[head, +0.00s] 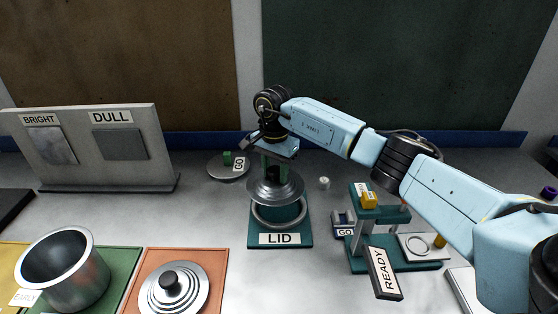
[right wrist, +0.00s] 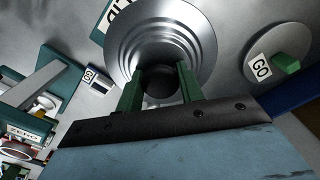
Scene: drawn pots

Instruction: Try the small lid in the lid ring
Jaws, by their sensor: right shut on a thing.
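My right gripper (head: 274,172) is shut on the dark knob of a round steel lid, the small lid (head: 268,192). In the right wrist view the green fingers (right wrist: 160,88) stand on either side of the knob, and the stepped lid (right wrist: 190,30) spreads beyond them. The lid looks roughly level and sits over the back of the lid ring (head: 292,223), a grey ring on a teal base labelled LID (head: 255,225). The ring's front shows below the lid; its back is hidden. A gap seems to show between them. My left gripper is not in view.
Another steel lid (head: 188,295) with a black knob lies on an orange mat at front. A steel pot (head: 85,283) stands on a green mat to its left. A GO disc (head: 220,172) lies behind left; a teal gauge stand (head: 358,225) with a READY sign (head: 384,273) stands right.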

